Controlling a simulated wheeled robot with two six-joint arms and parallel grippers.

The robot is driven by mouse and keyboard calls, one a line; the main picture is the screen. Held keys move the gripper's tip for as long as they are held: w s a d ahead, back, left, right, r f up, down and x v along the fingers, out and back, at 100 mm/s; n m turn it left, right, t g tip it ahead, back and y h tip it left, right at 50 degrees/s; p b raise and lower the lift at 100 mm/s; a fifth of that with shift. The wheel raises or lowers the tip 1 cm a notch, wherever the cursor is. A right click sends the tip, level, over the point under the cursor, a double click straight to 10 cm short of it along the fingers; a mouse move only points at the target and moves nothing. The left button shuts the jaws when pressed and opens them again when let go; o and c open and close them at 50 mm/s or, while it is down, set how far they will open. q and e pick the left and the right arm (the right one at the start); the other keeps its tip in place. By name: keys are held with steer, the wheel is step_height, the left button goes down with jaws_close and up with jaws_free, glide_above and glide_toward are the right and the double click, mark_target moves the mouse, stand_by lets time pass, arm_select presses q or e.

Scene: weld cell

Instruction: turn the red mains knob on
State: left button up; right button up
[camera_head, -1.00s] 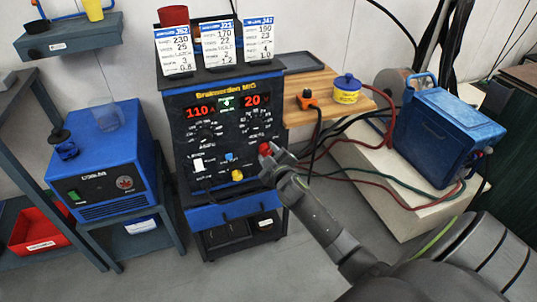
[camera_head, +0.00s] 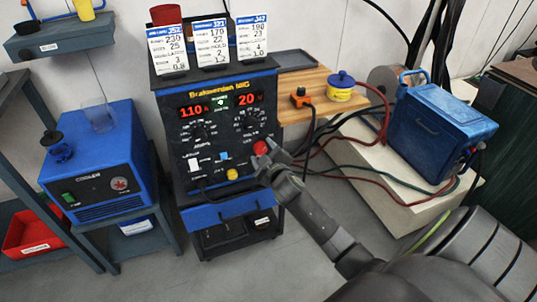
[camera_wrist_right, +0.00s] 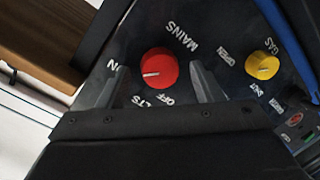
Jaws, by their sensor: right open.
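The red mains knob (camera_head: 260,147) is on the lower right of the black welder front panel (camera_head: 213,135), which shows 110 and 20 on red displays. In the right wrist view the red knob (camera_wrist_right: 158,69) has a white pointer line directed left, with the labels MAINS, OFF and a partly hidden ON around it. My right gripper (camera_head: 266,160) is open just in front of the knob. In the right wrist view its two fingers (camera_wrist_right: 160,88) stand on either side of the knob, with gaps showing; contact is not visible. My left gripper is out of view.
A yellow gas knob (camera_wrist_right: 262,66) sits beside the mains knob. A white switch (camera_head: 194,165) and a blue one are on the panel. A wooden side shelf (camera_head: 315,82) holds an orange clamp and a yellow tin. Cables run right to a blue box (camera_head: 440,130).

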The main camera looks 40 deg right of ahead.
steer(key=shift+s+a, duration=0.1)
steer(key=shift+s, duration=0.3)
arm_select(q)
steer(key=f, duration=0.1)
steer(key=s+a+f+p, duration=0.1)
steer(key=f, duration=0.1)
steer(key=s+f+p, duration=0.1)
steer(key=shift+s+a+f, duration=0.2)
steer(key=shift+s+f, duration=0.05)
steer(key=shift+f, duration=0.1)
arm_select(e)
steer(key=v, duration=1.6)
steer(key=shift+s, duration=0.25)
steer(key=shift+a, duration=0.15)
